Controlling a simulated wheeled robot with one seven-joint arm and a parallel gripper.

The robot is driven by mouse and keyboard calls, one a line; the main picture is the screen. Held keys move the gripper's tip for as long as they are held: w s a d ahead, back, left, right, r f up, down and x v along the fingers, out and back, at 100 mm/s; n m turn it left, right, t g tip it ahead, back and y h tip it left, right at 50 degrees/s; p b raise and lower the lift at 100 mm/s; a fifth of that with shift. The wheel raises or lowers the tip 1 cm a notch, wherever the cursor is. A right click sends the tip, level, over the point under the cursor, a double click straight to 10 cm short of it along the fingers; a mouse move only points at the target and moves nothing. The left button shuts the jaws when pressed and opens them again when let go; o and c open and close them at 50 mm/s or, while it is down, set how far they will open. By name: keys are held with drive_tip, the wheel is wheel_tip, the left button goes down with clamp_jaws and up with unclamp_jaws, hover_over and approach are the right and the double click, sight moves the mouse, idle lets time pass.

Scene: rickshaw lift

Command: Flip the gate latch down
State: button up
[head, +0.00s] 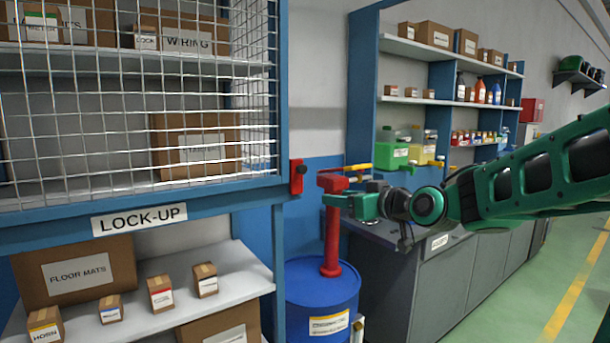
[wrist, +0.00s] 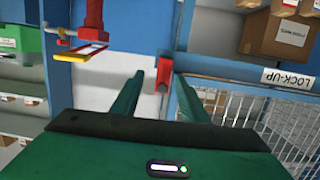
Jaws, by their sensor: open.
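The gate latch (head: 297,177) is a small red piece on the blue post at the right edge of the lock-up cage. Its exact tilt is hard to tell. In the wrist view, the latch (wrist: 163,75) appears between my two fingertips, seemingly beyond them. My gripper (head: 327,199) points left toward the post, to the right of the latch and slightly lower in the head view. In the wrist view, my gripper (wrist: 160,82) has its two green fingers spread apart with nothing held between them.
A red pump (head: 331,235) stands on a blue drum (head: 320,288) close to my gripper, with a yellow bar (head: 370,168) beside its top. The wire cage (head: 100,120) is left, a grey cabinet (head: 425,290) right. Green floor (head: 520,270) is open at right.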

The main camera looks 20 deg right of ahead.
drive_tip(key=t+y, duration=0.1)
drive_tip(key=t, duration=0.1)
approach(303, 170)
drive_tip(key=v, duration=0.3)
drive_tip(key=x, duration=1.1)
drive_tip(key=shift+d, duration=0.1)
drive_tip(key=shift+r, duration=0.1)
clamp_jaws()
